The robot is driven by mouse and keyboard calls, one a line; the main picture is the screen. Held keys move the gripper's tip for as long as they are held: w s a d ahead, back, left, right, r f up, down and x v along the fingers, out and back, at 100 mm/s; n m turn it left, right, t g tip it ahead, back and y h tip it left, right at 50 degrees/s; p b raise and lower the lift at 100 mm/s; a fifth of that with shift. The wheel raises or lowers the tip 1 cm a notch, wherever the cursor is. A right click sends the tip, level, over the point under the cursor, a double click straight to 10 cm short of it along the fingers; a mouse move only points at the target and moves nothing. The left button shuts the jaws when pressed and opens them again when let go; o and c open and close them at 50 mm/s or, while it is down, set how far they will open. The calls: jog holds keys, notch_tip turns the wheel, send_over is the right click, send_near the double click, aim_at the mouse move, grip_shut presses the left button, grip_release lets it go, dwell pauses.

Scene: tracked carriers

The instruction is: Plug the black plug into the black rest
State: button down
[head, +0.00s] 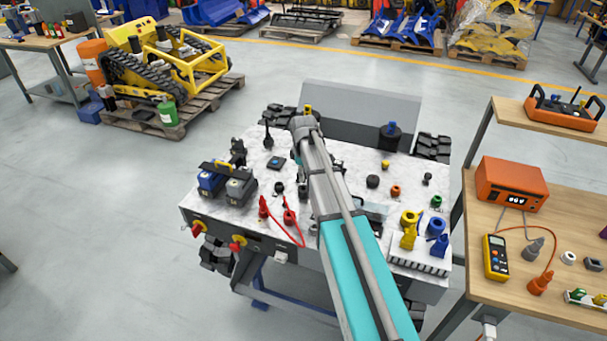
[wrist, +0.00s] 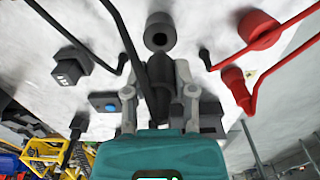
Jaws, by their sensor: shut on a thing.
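In the wrist view, my gripper (wrist: 159,78) has its two grey fingers closed on the black plug (wrist: 161,72), with one finger on each side. A black cable passes in front of the plug. The black rest (wrist: 160,20) is a short dark cylinder with a round hole, straight above the plug in the picture. The plug's tip appears close to the rest's lower edge and outside the hole; I cannot tell whether they touch. In the head view my own arm covers most of the gripper, the plug and the rest.
A red rest (wrist: 262,29) and a red plug (wrist: 237,87) with a red cable lie to the right in the wrist view. Blue and grey batteries (head: 240,188) stand at the bench's left.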

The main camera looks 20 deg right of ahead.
jog(key=shift+f+b, duration=2.35)
dwell(0.7)
jog(key=shift+c, duration=1.8)
grip_release()
jog(key=shift+r, duration=0.2)
notch_tip(320, 180, up, 10)
jog(key=p, duration=1)
jog(key=w+a+f+b, duration=0.1)
jog(key=a, duration=0.1)
jog(key=w+a+f+b, duration=0.1)
jog(key=w+a+f, duration=0.1)
jog(key=w+a+f+b, duration=0.1)
jog(key=w+a+b, duration=0.1)
jog(key=shift+a+f, duration=0.25)
jog(key=shift+f, duration=0.05)
jog(key=shift+w+a+f+b, duration=0.3)
jog(key=shift+a+b, duration=0.1)
jog(key=shift+a, duration=0.2)
jog(key=s+d+m, duration=0.1)
jog(key=s+m, duration=0.9)
jog(key=s, duration=1.9)
jog(key=shift+d+m, duration=0.4)
